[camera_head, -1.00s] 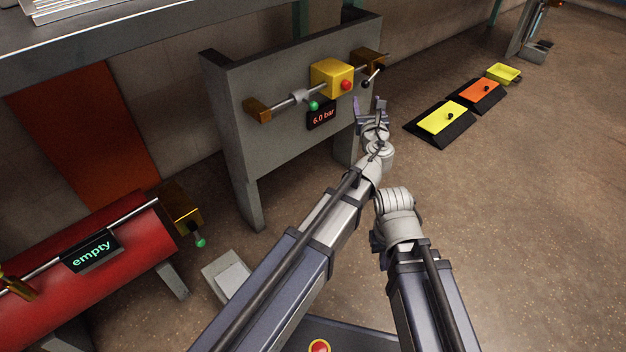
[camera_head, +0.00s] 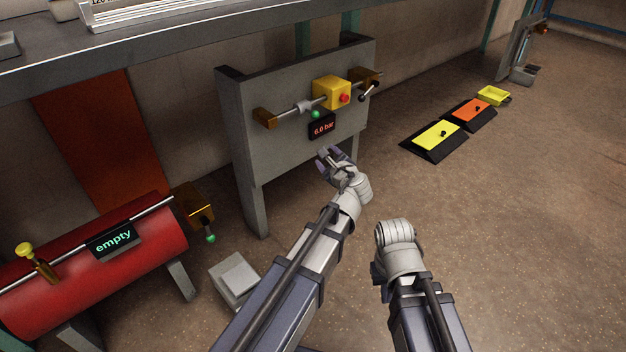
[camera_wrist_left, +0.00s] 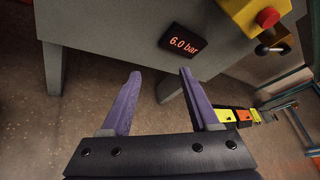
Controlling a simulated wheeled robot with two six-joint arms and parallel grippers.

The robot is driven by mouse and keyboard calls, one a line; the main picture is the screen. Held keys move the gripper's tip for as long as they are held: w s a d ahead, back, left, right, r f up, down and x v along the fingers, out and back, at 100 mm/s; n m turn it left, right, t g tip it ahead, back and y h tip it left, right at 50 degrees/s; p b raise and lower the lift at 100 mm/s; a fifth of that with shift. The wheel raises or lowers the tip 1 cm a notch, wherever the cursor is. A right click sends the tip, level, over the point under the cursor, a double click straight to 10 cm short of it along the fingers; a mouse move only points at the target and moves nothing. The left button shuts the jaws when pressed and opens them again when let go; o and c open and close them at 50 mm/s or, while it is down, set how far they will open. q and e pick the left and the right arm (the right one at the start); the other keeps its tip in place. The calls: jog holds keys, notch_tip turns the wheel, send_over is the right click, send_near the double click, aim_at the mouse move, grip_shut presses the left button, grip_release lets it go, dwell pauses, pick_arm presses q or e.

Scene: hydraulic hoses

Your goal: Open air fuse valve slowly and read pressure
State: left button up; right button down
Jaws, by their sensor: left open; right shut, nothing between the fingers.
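A grey panel (camera_head: 262,150) carries a pipe with a yellow box with a red button (camera_head: 331,93), a grey fitting with a green-tipped handle (camera_head: 315,114) and a black lever (camera_head: 369,91). I cannot tell which is the air fuse valve. The pressure display (camera_head: 322,127) reads 6.0 bar in red; it also shows in the left wrist view (camera_wrist_left: 184,43). My left gripper (camera_head: 328,158) is open and empty, below the display, apart from the panel. My right gripper (camera_head: 378,272) is shut, mostly hidden by its wrist.
A red tank (camera_head: 150,245) at the left has a display reading "empty" (camera_head: 113,240), a yellow knob (camera_head: 26,249) and a green-tipped handle (camera_head: 210,238). A grey box (camera_head: 235,275) stands on the floor nearby.

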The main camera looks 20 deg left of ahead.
pick_arm(q)
jog(key=s+a+f+n+g, duration=0.2)
jog(key=s+a+f+n, duration=0.1)
jog(key=s+n, duration=0.1)
jog(key=shift+s+f+n, duration=0.2)
jog(key=shift+f+n, duration=0.15)
jog(key=shift+n, duration=0.05)
pick_arm(e)
jog(key=shift+s+d, duration=0.1)
jog(key=shift+s, duration=0.35)
